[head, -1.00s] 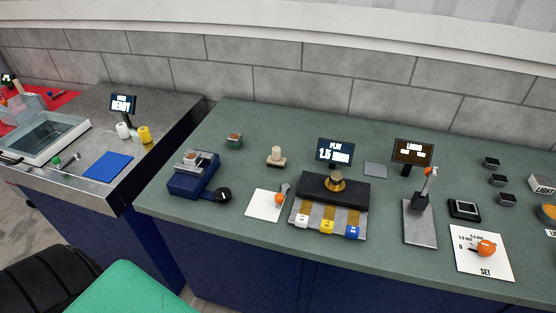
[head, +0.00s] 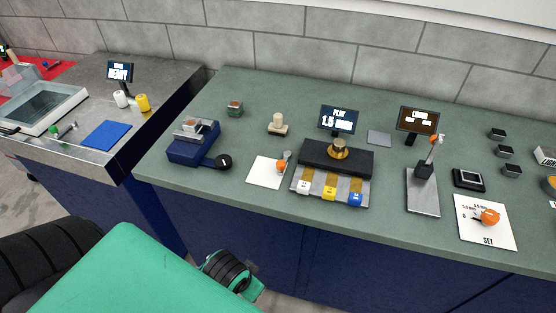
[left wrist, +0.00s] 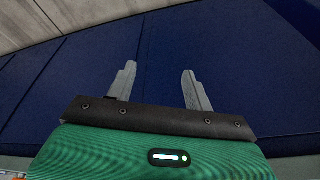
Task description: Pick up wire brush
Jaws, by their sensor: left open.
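I cannot surely tell which object is the wire brush. A small beige block with a rounded knob handle (head: 278,124), standing upright at the back of the green counter, looks most like a brush; its bristles cannot be made out. In the left wrist view my left gripper (left wrist: 160,88) is open and empty, its two grey fingers apart in front of a dark blue panel. In the head view only my left arm shows, low in front of the counter and well away from that block. My right gripper is in neither view.
The green counter (head: 240,90) holds a blue device (head: 188,150), a white card (head: 263,171), a black stand with coloured tabs (head: 325,157), two small screens and a grey post stand (head: 424,190). A steel bench with a blue mat (head: 106,135) stands left. Free counter surrounds the beige block.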

